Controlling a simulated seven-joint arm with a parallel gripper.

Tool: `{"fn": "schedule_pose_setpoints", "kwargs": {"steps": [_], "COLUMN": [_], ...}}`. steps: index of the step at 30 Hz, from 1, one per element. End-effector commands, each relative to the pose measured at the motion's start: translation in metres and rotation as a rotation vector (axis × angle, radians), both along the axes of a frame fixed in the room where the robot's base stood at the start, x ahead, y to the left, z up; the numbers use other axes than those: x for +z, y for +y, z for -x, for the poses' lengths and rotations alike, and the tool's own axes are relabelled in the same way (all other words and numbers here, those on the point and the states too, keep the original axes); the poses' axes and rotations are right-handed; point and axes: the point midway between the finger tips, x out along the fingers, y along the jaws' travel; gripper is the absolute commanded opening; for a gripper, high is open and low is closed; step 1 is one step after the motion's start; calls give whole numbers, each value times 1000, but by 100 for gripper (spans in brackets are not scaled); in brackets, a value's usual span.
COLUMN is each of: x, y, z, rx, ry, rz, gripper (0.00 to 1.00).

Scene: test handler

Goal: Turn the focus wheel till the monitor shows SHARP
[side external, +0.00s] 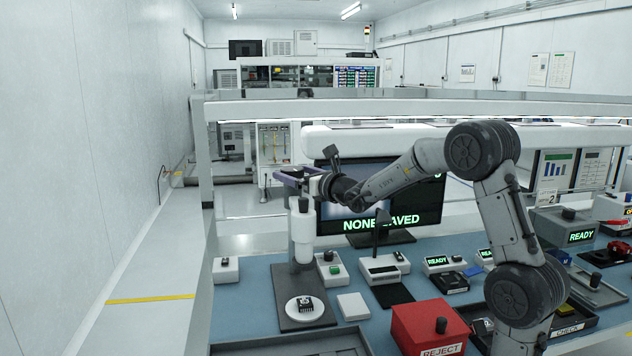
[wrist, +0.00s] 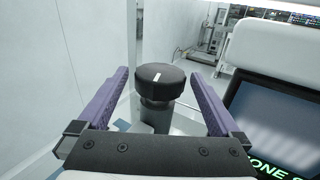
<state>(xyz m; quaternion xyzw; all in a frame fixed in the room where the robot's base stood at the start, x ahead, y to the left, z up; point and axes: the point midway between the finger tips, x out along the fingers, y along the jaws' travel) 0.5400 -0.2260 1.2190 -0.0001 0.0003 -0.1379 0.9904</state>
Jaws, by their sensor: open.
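The focus wheel, a black knob with a white mark on top (wrist: 160,76), stands between my two purple fingers in the wrist view, with a visible gap on each side. My gripper (side external: 291,175) is open and empty. In the side view it is at the top of the white microscope-like stand (side external: 303,235), just above a dark knob there. I cannot tell whether the fingertips are level with the wheel. The monitor (side external: 420,205) shows green text that reads NONE, then AVED, with my arm hiding part of the screen. The wrist view shows only part of the monitor (wrist: 285,115).
A dark chip-like part (side external: 305,304) sits on the stand's round white plate. A red REJECT box (side external: 428,325), a white block (side external: 353,306) and several small control boxes stand on the blue bench top. A wall is at the left.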

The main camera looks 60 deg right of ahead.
Motion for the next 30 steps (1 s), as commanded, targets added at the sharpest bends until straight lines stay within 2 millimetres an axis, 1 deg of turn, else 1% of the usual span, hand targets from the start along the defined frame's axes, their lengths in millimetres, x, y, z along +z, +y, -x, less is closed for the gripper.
{"fn": "schedule_pose_setpoints", "kwargs": {"steps": [1, 6, 9, 13, 15, 19, 30], "x": [1, 1, 0, 0, 0, -1, -1], "y": [3, 13, 17, 22, 24, 26, 26], "z": [12, 46, 64, 81, 87, 93, 94], "rx": [-2, -1, -3, -1, -2, -2, -1], "ry": [-1, -1, 0, -1, 1, 2, -2], "rz": [0, 1, 0, 1, 0, -1, -10], "gripper": [100, 100, 100, 100, 100, 100, 100]}}
